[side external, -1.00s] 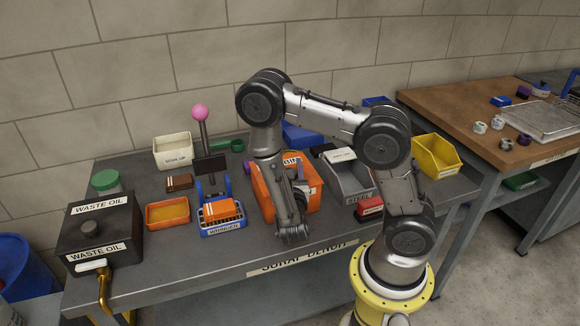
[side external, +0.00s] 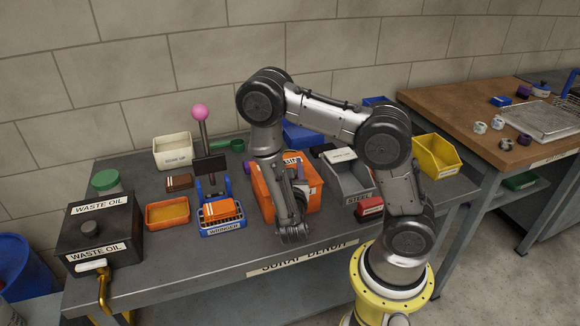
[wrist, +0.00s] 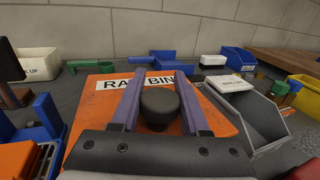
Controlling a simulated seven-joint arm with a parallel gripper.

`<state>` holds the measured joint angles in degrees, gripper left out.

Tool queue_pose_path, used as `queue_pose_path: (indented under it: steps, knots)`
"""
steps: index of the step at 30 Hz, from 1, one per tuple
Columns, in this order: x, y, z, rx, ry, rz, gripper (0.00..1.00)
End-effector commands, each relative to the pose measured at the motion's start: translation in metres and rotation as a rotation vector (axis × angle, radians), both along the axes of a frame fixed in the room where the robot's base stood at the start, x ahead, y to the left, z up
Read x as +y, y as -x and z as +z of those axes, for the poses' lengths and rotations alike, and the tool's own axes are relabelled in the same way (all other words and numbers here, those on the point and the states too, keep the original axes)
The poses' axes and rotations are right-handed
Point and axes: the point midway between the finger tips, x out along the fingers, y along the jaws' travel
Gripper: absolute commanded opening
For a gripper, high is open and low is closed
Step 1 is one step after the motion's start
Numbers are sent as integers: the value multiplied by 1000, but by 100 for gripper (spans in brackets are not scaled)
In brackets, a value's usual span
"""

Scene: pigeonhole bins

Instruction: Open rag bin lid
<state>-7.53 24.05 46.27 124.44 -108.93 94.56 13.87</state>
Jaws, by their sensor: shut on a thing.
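A round black knob (wrist: 158,106) stands on the lid. My gripper (wrist: 166,74) has its two purple fingers on either side of this knob and is shut on it. In the side view my gripper (side external: 300,168) is over the bin, and my wrist hides much of the lid and the knob. I cannot tell whether the lid is raised at all.
A blue wringer (side external: 222,222) with an orange block and a pink-knobbed lever stand left of the bin. A grey steel bin (side external: 350,178) and a red block (side external: 370,208) are close on the right. The black waste oil box (side external: 98,228) is far left. Bare bench lies in front.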

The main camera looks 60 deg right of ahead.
Motion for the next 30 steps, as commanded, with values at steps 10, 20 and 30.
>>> queue_pose_path:
  steps: [10, 20, 30]
  knots:
    - [-4, -4, 16, 91, -102, 1, 0]
    - [-16, -15, 40, 287, -304, -1, 0]
    - [-28, -28, 54, 457, -473, -1, 0]
